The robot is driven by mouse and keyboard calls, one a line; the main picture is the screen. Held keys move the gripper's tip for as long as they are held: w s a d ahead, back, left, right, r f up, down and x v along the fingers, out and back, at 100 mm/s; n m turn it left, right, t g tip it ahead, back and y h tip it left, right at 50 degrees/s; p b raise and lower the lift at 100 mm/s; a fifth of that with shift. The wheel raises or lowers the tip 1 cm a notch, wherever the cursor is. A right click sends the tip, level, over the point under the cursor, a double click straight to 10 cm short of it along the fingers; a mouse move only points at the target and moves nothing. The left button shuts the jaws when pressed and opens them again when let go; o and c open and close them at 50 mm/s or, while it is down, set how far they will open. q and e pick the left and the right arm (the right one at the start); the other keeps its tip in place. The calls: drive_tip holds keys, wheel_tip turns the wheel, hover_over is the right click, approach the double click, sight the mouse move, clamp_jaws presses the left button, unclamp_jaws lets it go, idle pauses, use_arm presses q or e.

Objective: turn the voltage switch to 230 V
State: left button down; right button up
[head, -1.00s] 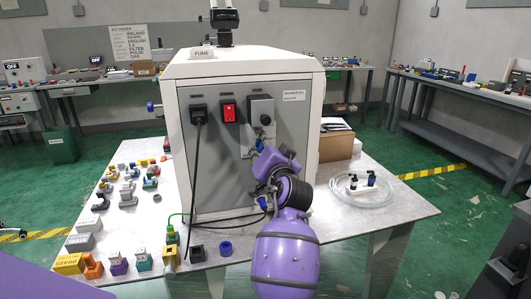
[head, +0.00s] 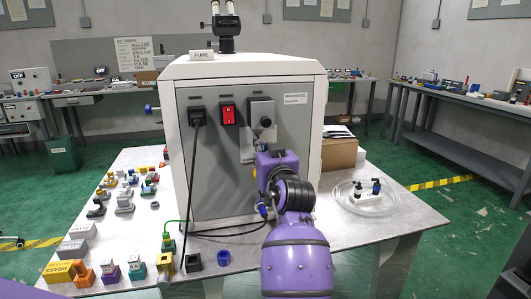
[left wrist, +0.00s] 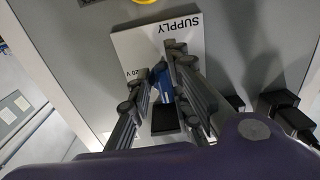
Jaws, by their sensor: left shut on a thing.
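The voltage switch shows in the left wrist view as a blue lever (left wrist: 163,86) at a black slot (left wrist: 165,119) on a white SUPPLY plate (left wrist: 135,48). The plate appears upside down there, with "20 V" partly visible beside the fingers. My left gripper (left wrist: 158,66) has its fingers on both sides of the blue lever and is shut on it. In the head view my purple left wrist hides the switch, and only part of the white plate (head: 247,146) shows on the machine's grey panel (head: 222,180). My right gripper is not in view.
Above the switch, the panel carries a black plug (head: 197,116) with a hanging cable, a red rocker switch (head: 228,114) and a grey box with a black knob (head: 264,122). Several small coloured parts lie on the table's left side. Coiled clear tubing (head: 366,200) lies on the right.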

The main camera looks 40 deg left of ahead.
use_arm(q)
drive_tip(key=shift+s+a, duration=0.25)
drive_tip(key=shift+a, duration=0.05)
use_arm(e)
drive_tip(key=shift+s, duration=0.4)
use_arm(q)
drive_tip(key=c, duration=1.9)
unclamp_jaws()
drive_tip(key=shift+o, duration=0.5)
drive_tip(key=shift+s+a+r, duration=0.1)
drive_tip(key=shift+s, duration=0.1)
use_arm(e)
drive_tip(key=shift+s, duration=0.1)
use_arm(q)
drive_tip(key=shift+w, duration=0.15)
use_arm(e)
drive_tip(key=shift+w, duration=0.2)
use_arm(q)
drive_tip(key=shift+d, duration=0.2)
drive_tip(key=v, duration=0.7)
drive_tip(key=shift+d, duration=0.15)
